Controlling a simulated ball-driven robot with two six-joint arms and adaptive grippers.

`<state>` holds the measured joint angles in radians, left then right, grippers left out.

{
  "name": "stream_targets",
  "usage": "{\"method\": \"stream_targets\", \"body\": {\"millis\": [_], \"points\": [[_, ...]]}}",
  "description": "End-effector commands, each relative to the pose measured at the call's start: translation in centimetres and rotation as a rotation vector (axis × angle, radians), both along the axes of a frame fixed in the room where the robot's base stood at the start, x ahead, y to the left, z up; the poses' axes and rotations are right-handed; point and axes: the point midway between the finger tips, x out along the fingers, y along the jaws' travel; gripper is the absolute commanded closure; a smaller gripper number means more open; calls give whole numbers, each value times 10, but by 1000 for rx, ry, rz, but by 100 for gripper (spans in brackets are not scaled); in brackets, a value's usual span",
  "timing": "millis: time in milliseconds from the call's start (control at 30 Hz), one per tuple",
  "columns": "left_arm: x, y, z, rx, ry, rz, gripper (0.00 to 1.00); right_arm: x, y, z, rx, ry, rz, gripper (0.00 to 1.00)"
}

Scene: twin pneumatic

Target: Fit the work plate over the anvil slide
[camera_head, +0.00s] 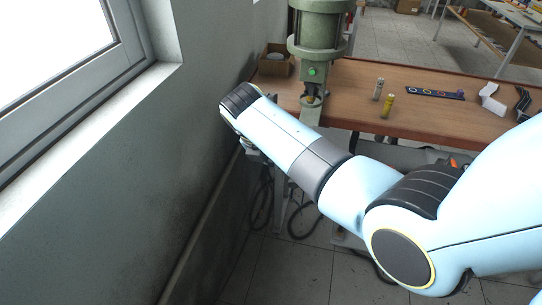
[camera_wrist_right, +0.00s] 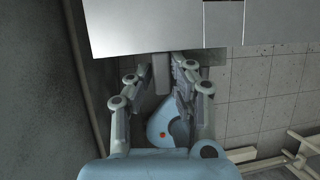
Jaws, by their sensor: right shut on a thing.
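My right gripper (camera_wrist_right: 160,74) is shut on a narrow grey tab, with a finger on each side of it. The tab hangs below a broad, flat grey plate (camera_wrist_right: 145,28), which I take to be the work plate. In the head view my right forearm hides most of the gripper and no plate is clear there. The green press (camera_head: 322,30) stands at the bench's near left edge, with a lit green button and a dark lower part (camera_head: 312,97). The anvil slide cannot be made out. My left gripper is not in view.
The wooden bench (camera_head: 435,122) carries a cardboard box (camera_head: 276,62), two small cylinders (camera_head: 387,105) and a dark strip with coloured rings (camera_head: 433,91). A grey wall (camera_head: 120,190) with a window is close on the left. Dark cables (camera_head: 262,200) hang below the bench.

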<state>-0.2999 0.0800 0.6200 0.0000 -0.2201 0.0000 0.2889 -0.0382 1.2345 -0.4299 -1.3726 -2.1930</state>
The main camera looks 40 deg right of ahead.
Motion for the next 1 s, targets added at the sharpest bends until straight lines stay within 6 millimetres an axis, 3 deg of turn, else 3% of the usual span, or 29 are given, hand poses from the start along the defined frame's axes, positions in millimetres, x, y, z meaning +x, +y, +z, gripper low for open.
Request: {"method": "stream_targets", "body": {"millis": [1000], "points": [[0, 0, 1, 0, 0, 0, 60, 1, 0, -8, -4, 1, 0, 100]]}}
